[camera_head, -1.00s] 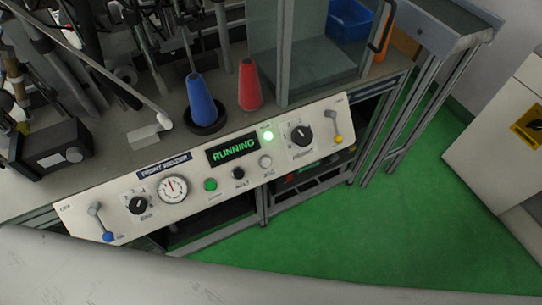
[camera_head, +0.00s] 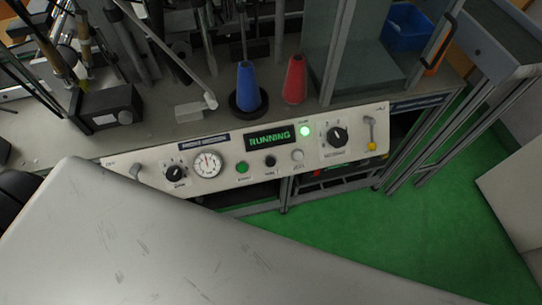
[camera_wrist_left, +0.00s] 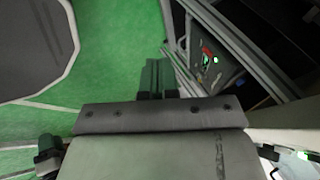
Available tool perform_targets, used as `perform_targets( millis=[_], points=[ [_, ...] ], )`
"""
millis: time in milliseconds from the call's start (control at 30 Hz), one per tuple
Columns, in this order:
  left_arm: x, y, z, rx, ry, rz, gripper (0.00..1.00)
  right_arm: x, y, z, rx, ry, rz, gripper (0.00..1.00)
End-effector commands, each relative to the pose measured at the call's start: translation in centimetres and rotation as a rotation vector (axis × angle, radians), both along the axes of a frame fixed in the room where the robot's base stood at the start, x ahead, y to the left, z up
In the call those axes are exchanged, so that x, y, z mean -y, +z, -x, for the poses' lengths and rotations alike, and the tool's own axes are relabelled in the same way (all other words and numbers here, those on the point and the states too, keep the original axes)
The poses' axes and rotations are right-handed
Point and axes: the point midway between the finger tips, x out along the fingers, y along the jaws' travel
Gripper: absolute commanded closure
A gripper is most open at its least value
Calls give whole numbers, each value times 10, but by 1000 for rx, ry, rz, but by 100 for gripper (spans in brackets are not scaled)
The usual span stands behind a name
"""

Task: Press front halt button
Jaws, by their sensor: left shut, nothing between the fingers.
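The front welder panel (camera_head: 225,167) runs along the bench front in the head view. Its display (camera_head: 270,138) reads RUNNING and a green lamp (camera_head: 305,131) glows beside it. Below the display sit a green button (camera_head: 242,167), the black halt button (camera_head: 270,161) and a grey button (camera_head: 297,155). The small labels are blurred. My left gripper (camera_wrist_left: 157,68) shows in the left wrist view with its dark fingers together, empty, over the green floor. It is apart from any button I can make out. Neither gripper shows in the head view.
A blue cone (camera_head: 248,88) and a red cone (camera_head: 295,80) stand behind the panel. A glass guard (camera_head: 345,55) rises at the right. In the left wrist view, a unit with red and green lights (camera_wrist_left: 210,58) sits in the bench frame.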

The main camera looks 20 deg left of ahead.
Motion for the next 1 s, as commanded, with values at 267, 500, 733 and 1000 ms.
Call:
perform_targets(
  millis=[267,500,733,1000],
  points=[
    [54,173,-69,419,-416,-266,100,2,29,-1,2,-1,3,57],
    [74,261,-82,621,-554,-428,100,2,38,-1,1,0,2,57],
    [77,277,-84,660,-577,-465,100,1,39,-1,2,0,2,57],
    [77,275,-85,659,-576,-463,100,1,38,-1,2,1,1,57]
  ],
)
